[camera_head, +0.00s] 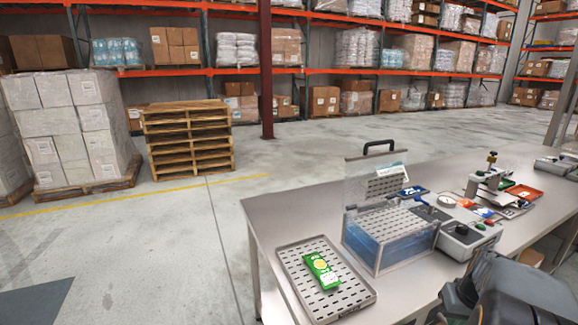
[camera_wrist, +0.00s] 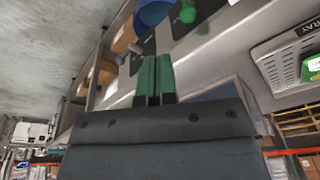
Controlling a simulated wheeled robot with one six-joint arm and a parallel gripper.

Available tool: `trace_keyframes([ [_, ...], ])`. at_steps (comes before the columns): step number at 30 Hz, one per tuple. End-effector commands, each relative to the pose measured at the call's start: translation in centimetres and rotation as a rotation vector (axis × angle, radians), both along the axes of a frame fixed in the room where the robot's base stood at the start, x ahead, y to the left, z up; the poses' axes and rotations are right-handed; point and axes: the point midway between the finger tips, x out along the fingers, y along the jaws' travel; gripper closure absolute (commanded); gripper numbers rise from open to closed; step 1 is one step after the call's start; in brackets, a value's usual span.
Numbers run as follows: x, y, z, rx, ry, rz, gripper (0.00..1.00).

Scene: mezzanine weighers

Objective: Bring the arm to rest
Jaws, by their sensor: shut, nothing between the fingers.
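My gripper (camera_wrist: 154,98) shows in the wrist view, its two green fingers side by side and shut with nothing between them. The wrist view is turned over, with the worktable above the fingers. In the head view my dark grey arm (camera_head: 520,295) is folded at the lower right, by the table's front edge. My fingertips cannot be made out there.
A worktable (camera_head: 285,210) carries a slotted tray (camera_head: 345,303) with a green packet (camera_head: 321,270) on it. Behind stands a clear tank (camera_head: 375,245) with its lid raised. Instruments stand further right. Stacked pallets (camera_head: 188,140) and open floor lie left.

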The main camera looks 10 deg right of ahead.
Motion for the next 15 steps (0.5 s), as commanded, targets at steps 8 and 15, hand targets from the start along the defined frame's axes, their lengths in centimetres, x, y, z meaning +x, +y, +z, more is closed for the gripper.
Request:
trace_keyframes([
  [8,-0.1,9.0,1.6,0.007,0.028,-0.114,1.0],
  [15,-0.5,19.0,4.4,-0.036,-0.023,0.054,1.0],
])
